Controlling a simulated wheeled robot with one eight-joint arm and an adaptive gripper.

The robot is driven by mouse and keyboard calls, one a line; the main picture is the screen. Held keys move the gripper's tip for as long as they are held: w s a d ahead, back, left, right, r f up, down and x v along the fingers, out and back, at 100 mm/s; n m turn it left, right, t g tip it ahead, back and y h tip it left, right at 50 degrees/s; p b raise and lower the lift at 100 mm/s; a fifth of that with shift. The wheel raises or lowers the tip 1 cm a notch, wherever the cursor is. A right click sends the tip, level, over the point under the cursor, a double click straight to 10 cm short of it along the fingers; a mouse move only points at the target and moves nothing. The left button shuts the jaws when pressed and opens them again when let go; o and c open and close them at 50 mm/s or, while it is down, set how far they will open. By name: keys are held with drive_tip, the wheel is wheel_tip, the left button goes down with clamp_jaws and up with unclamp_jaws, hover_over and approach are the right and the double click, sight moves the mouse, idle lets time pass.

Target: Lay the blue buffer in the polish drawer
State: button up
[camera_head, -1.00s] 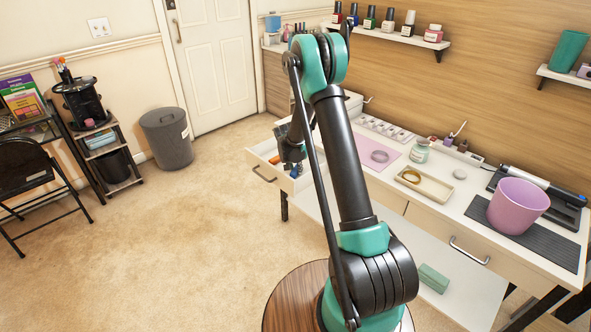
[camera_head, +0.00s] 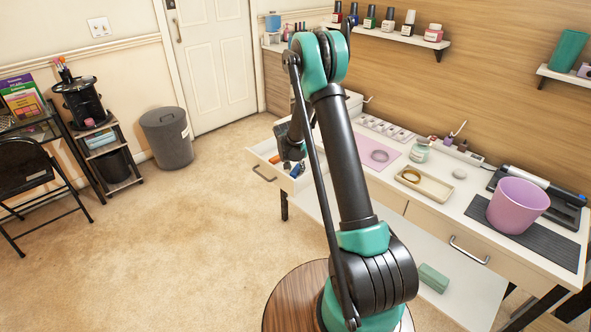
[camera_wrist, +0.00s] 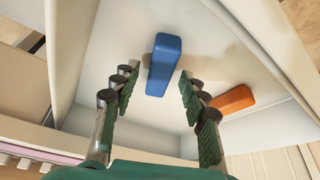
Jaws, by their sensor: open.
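The blue buffer (camera_wrist: 164,66) lies on the floor of the open white drawer (camera_wrist: 112,46), near an orange block (camera_wrist: 233,99). In the head view the blue buffer (camera_head: 294,170) is small and partly hidden in the pulled-out drawer (camera_head: 256,163) at the table's left end. My gripper (camera_wrist: 157,82) is open and empty above the drawer. In the wrist view its two fingers stand on either side of the buffer's near end, with gaps visible. The gripper is dark and small in the head view (camera_head: 291,161).
The orange block also shows in the head view (camera_head: 275,160). The drawer's walls rise around the gripper. On the tabletop are a pink mat (camera_head: 368,155), a cream tray (camera_head: 424,184) and a pink bin (camera_head: 518,205). Open carpet lies left of the drawer.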

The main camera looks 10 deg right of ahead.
drive_tip(key=v, duration=1.1)
drive_tip(key=s+d+r+n, duration=0.1)
drive_tip(key=s+d+r, duration=0.3)
drive_tip(key=s, duration=0.5)
drive_tip(key=s+d+n+y, duration=0.1)
drive_tip(key=s+n, duration=0.1)
drive_tip(key=s, duration=1.2)
drive_tip(key=s+d+r+n+y, duration=0.1)
drive_tip(key=s+n, duration=0.2)
drive_tip(key=s, duration=1.1)
drive_tip(key=shift+s+d+r, duration=0.3)
drive_tip(key=shift+s+r, duration=0.05)
drive_tip(key=shift+s, duration=0.05)
